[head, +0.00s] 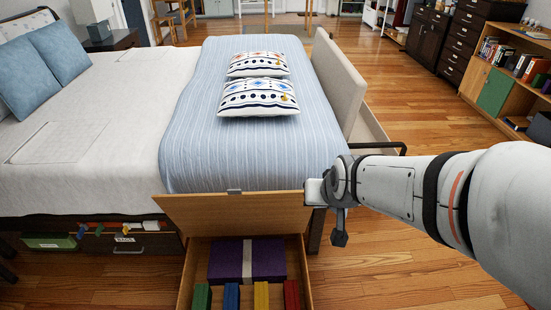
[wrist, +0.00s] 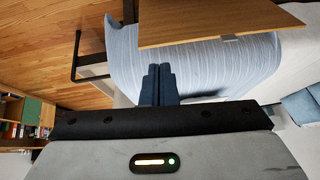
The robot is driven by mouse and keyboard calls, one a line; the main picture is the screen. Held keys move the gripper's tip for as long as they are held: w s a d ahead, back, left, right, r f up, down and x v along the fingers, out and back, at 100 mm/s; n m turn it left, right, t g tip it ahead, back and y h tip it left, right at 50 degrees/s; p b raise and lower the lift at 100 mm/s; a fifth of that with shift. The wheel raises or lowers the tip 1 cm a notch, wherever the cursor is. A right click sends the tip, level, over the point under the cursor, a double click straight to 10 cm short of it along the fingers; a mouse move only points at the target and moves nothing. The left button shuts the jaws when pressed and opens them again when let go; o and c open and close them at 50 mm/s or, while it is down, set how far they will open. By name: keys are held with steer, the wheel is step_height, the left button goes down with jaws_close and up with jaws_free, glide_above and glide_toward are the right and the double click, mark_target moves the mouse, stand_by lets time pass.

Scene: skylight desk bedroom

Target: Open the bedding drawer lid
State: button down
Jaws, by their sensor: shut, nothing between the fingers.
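The wooden lid (head: 235,214) of the bedding drawer (head: 188,272) stands raised at the bed's near side, with a small grey clip (head: 234,191) on its top edge. The drawer under it is uncovered. In the wrist view, which is upside down, the lid (wrist: 210,20) and clip (wrist: 230,38) lie beyond my fingers. My gripper (wrist: 160,70) is shut and empty, its dark fingers side by side against the striped bedspread. In the head view my wrist is beside the lid's right end; the fingertips are not clear there, and I cannot tell if anything touches.
The drawer holds a purple block (head: 228,260) and several coloured blocks. The bed (head: 205,120) with its striped cover stands behind the lid. A black bar (head: 385,146) juts from the bed's right end. Shelves (head: 500,85) stand at far right. The wooden floor (head: 420,280) right of the drawer is clear.

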steer(key=w+a+f+t+b, duration=0.4)
steer(key=w+f+b, duration=0.35)
steer(key=f, duration=0.45)
steer(key=t+b, duration=1.1)
steer(key=b, duration=0.9)
glide_toward(272, 194)
steer(key=shift+n+y, duration=0.3)
steer(key=x, duration=0.3)
steer(key=b+x, duration=0.1)
steer(key=x, duration=0.2)
steer(key=shift+w+d+b, duration=0.2)
steer(key=shift+w+b, duration=0.1)
steer(key=shift+w, duration=0.15)
